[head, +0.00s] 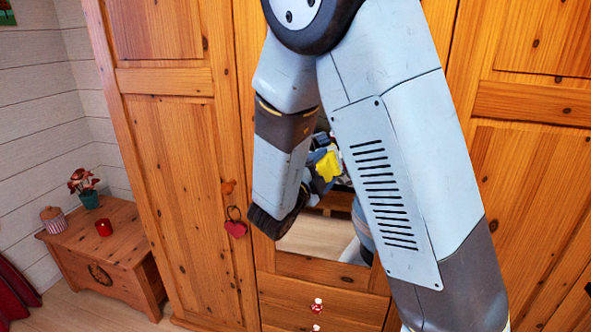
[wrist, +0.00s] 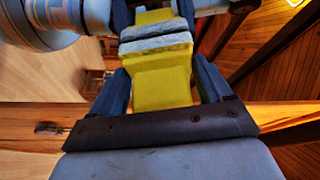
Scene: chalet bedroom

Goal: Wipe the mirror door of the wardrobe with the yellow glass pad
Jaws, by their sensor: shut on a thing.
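The wardrobe's mirror door (head: 312,238) is in the middle of the head view, largely hidden behind my arm. In the wrist view the mirror (wrist: 50,75) fills the upper part and reflects the room and my arm. My gripper (wrist: 162,72) is shut on the yellow glass pad (wrist: 160,85), with one dark blue finger on each side. The pad's grey face lies right against or very close to its own reflection; I cannot tell if it touches the glass. In the head view the yellow seen in the mirror looks like a reflection; the pad itself is hidden there.
Wooden wardrobe doors (head: 175,190) flank the mirror, with drawers (head: 300,302) below. A red heart (head: 235,229) hangs at the left door's edge. A wooden chest (head: 110,255) at left bears a potted plant (head: 88,200), a red cup (head: 104,228) and a striped jar (head: 53,220).

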